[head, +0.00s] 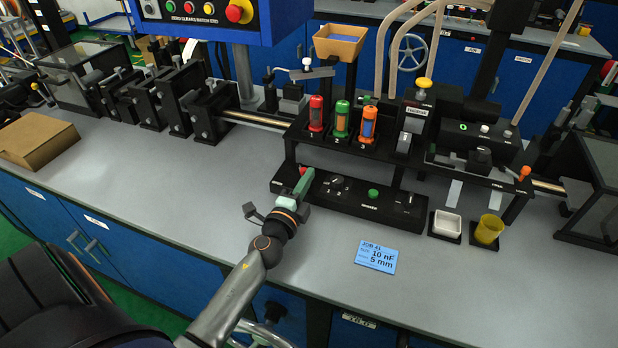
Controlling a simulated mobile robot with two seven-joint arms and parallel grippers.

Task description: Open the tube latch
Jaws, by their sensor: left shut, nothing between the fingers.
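Three capped tubes stand upright in a black rack: a red one (316,114), a green one (341,118) and an orange one with a blue middle (368,122). Which part is the tube latch cannot be told. A black block with a yellow knob (417,110) stands just right of the tubes. My left gripper (303,182) is shut and empty, in front of and below the rack, at the left end of the low black control panel (340,203). It hides part of that panel. My right gripper is not in view.
A blue job card (376,257) lies on the grey bench. A white cup (446,224) and a yellow cup (488,229) stand at the right. A brown box (37,139) lies far left.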

